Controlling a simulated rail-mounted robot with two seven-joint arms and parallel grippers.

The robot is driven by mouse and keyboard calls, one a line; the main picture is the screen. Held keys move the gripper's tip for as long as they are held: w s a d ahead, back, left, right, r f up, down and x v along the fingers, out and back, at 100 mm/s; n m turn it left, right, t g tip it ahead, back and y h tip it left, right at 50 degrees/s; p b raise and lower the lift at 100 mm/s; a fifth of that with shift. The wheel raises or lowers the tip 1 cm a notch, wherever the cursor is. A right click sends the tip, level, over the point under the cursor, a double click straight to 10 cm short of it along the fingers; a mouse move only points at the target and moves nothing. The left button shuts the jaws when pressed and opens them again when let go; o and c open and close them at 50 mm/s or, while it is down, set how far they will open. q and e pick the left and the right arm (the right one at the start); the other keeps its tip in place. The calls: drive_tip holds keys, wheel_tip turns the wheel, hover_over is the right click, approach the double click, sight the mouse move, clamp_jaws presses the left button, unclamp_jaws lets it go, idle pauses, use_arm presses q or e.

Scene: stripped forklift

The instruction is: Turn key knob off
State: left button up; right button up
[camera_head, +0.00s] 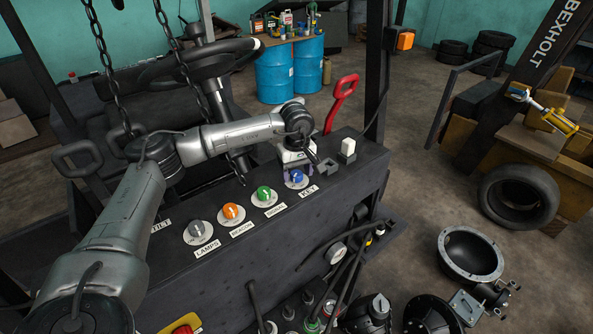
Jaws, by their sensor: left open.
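The key knob (297,177) is blue and sits on a pale round plate at the right end of the black panel's knob row, above the label "KEY". The gripper body hides the far part of the knob plate. My right gripper is out of view.
A green knob (264,193), an orange knob (231,211) and a grey knob (197,229) stand left along the panel. A white switch (347,147) and a red lever (341,102) are nearby. A steering wheel (203,62) and hanging chains are behind my arm.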

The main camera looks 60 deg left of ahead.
use_arm(q)
drive_tip(key=shift+f, duration=0.1)
drive_tip(key=shift+c, duration=0.3)
drive_tip(key=c, duration=0.9)
drive_tip(key=shift+n, duration=1.1)
drive_tip(key=n, duration=0.4)
drive_tip(key=shift+n+p, duration=0.3)
drive_tip(key=n, duration=0.3)
drive_tip(key=shift+n, duration=1.2)
